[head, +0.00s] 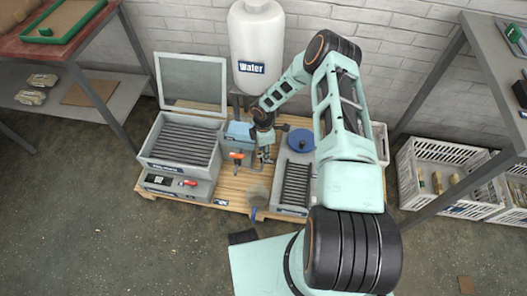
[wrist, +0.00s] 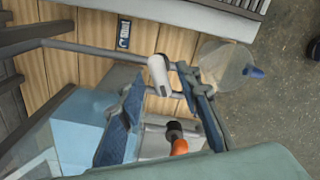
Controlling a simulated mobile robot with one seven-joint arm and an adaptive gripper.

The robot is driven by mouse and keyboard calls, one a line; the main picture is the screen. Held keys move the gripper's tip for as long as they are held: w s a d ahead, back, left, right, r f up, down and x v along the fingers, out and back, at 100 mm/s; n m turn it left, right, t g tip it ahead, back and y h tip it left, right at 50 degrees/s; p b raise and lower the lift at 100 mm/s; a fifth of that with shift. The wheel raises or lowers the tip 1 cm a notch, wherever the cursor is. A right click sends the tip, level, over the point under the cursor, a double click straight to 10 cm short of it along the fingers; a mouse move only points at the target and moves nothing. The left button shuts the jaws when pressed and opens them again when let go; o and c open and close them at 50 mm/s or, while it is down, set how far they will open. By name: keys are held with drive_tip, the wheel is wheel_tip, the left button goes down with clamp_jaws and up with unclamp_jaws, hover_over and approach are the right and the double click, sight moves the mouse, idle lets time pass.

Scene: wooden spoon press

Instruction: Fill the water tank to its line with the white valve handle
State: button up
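The white valve handle (wrist: 158,75) shows in the wrist view on a grey pipe, just beyond and between my fingertips, closer to the right finger. My gripper (wrist: 160,105) is open, its two blue-padded fingers well apart; no grip on the handle shows. In the head view my gripper (head: 265,155) points down over the wooden pallet, and the handle is too small to make out. A light-blue box (head: 240,132), perhaps the tank, stands left of it; its pale blue side (wrist: 85,125) fills the lower left of the wrist view. I cannot see a fill line.
A large white container labelled Water (head: 257,45) stands behind. An orange handle (wrist: 180,147) sits close below the fingers. A clear vessel (wrist: 225,65) is beyond the right finger. A grey open-lidded box (head: 180,143) and a blue round lid (head: 301,140) flank the work area.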

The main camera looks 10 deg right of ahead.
clamp_jaws()
drive_tip(key=shift+f+m+b, duration=0.1)
drive_tip(key=shift+m+b, duration=0.75)
drive_tip(key=shift+m, duration=0.15)
drive_tip(key=m+b, duration=0.1)
drive_tip(key=m, duration=0.2)
drive_tip(key=shift+m, duration=0.4)
drive_tip(key=shift+o, duration=0.4)
unclamp_jaws()
drive_tip(key=shift+r, duration=0.25)
